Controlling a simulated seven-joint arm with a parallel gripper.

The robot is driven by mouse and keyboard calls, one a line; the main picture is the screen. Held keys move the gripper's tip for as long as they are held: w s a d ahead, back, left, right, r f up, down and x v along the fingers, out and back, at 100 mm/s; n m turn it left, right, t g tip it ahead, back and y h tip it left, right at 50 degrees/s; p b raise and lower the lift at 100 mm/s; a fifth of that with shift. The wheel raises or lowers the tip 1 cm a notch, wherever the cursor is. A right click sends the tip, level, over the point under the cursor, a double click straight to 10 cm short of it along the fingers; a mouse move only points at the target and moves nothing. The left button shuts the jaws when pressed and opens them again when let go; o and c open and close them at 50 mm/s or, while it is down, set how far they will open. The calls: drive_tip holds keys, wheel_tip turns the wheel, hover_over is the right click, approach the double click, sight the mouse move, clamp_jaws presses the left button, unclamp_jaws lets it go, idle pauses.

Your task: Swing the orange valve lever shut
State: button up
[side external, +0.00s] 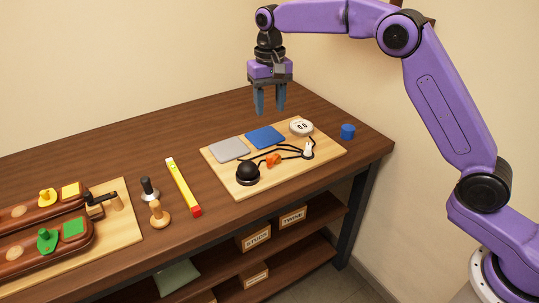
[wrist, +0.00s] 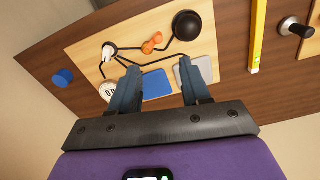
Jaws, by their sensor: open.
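The orange valve lever (side external: 273,160) sits on a black line on a light wooden board (side external: 237,187), between a black dome (side external: 247,172) and a small white part (side external: 308,149). In the wrist view the lever (wrist: 152,43) lies beyond my fingertips, near the top. My gripper (side external: 269,112) is open and empty, pointing down above the back of the board, well clear of the lever. In the wrist view its two fingers (wrist: 161,75) stand wide apart with nothing between them.
A grey pad (side external: 229,149), a blue pad (side external: 265,137) and a round dial (side external: 301,127) lie on the board's back part. A blue cylinder (side external: 347,131) stands right of it. A yellow bar (side external: 183,186), black-knobbed tool (side external: 149,188) and wooden peg (side external: 158,213) are to the left.

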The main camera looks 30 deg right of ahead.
sight(269, 156)
drive_tip(key=shift+m, duration=0.4)
drive_tip(key=f, duration=0.6)
drive_tip(key=w+f, duration=0.1)
drive_tip(key=f, duration=0.5)
drive_tip(key=d+f, duration=0.1)
drive_tip(key=f, duration=0.5)
drive_tip(key=shift+w, duration=0.3)
drive_tip(key=shift+r, duration=0.1)
clamp_jaws()
